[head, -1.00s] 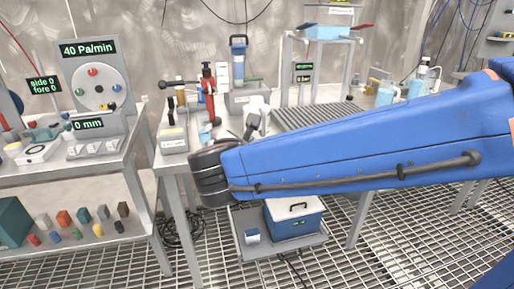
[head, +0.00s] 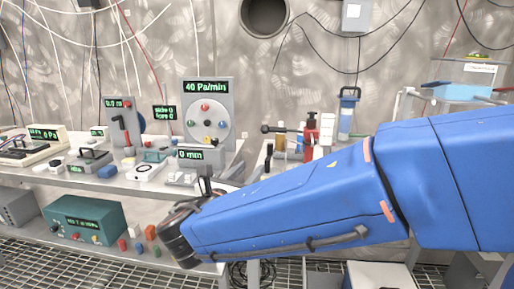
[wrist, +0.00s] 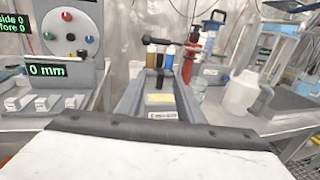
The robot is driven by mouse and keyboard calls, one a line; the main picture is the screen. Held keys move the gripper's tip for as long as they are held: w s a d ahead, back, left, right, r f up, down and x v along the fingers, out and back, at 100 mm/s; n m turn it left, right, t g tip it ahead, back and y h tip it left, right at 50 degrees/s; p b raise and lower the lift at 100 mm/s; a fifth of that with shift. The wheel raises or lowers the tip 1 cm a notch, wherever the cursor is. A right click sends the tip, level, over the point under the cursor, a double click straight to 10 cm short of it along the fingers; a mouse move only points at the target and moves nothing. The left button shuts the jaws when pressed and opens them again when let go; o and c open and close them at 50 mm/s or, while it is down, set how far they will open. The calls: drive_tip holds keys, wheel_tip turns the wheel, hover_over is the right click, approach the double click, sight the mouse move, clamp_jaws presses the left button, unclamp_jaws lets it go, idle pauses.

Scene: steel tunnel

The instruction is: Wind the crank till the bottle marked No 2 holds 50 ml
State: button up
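A red upright post (head: 311,132) carries a black arm with a round knob (head: 266,129) pointing left, which looks like the crank. The red post also shows in the wrist view (wrist: 190,60). Small bottles (head: 280,138) with dark or coloured parts stand beside it; in the wrist view they (wrist: 160,58) stand behind a grey box (wrist: 160,111) with a yellow label. No bottle number or fill level is readable. My gripper (wrist: 158,72) is open and empty, its two grey fingers on either side of the bottles in the picture, apparently short of them. In the head view my forearm hides most of it.
A panel reading 40 Pa/min (head: 206,110) and a 0 mm display (head: 191,155) stand left on a bench. A white jug (wrist: 240,92) stands right of the post. A blue-handled pump (head: 347,113) stands behind. A teal box (head: 87,222) sits on the lower shelf.

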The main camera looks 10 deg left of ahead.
sight(269, 149)
drive_tip(key=x, duration=1.7)
drive_tip(key=shift+d, duration=0.1)
drive_tip(key=shift+c, duration=0.7)
clamp_jaws()
